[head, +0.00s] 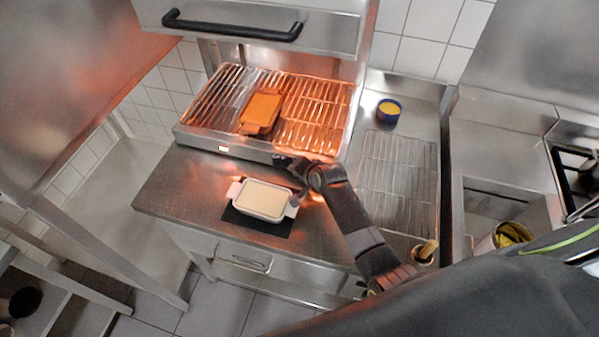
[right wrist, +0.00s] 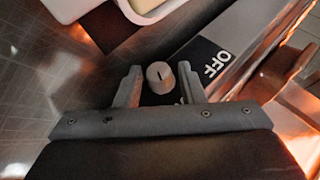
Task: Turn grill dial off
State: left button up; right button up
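The grill (head: 219,144) has a rack that glows orange, and a small light on its front edge is lit. The grill dial (right wrist: 160,77) is a small grey knob with a dark line on its face, in the right wrist view. Beside it is a black label reading OFF (right wrist: 211,60). My right gripper (right wrist: 159,80) is open, with one finger on each side of the dial and small gaps visible between. In the head view my right gripper (head: 300,172) is at the grill's front right, where it hides the dial. My left gripper is not in view.
A white dish (head: 262,199) sits on a dark mat on the steel counter, close in front of my right gripper. A blue tin (head: 387,111) and a wire rack (head: 400,170) are to the right.

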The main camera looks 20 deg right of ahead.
jog(key=shift+c, duration=0.3)
jog(key=c, duration=0.7)
jog(key=shift+o, duration=0.2)
